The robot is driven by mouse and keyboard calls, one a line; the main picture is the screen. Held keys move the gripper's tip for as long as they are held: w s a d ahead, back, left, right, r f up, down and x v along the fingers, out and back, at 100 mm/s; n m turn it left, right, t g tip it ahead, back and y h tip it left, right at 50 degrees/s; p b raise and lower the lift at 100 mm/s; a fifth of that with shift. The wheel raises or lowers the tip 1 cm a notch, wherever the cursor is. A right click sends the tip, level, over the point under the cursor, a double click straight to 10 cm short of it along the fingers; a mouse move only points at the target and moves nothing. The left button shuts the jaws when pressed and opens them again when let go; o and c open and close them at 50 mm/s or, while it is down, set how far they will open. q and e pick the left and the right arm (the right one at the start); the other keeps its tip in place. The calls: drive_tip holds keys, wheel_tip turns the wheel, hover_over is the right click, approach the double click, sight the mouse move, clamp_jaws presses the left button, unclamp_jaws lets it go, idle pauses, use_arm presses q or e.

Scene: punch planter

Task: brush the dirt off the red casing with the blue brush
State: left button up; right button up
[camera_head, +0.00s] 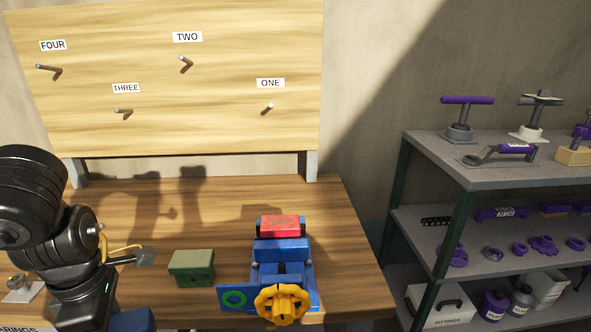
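A red casing (280,226) sits at the far end of a blue vise (282,250), held between its jaws as far as I can see. Some darker patches show on its top, but dirt is too small to make out. A dark blue block-like thing (132,320) is cut off by the bottom edge beside my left arm. I cannot tell whether it is the blue brush. My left arm stands at the left, pointing down, and its fingertips are not visible. My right gripper is not in view.
The vise has a yellow handwheel (281,304). A green box (191,267) stands left of it. A grey-ended thing with a yellow part (145,257) shows behind my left arm. A pegboard (200,90) stands at the back. Shelves (480,180) stand at the right. The wood right of the vise is clear.

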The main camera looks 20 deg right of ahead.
use_arm(q)
drive_tip(key=s+a+f+m, duration=0.6)
drive_tip(key=a+f+m, duration=0.3)
drive_tip(key=m, duration=0.8)
drive_tip(key=shift+s+a, duration=0.15)
drive_tip(key=shift+a, duration=0.2)
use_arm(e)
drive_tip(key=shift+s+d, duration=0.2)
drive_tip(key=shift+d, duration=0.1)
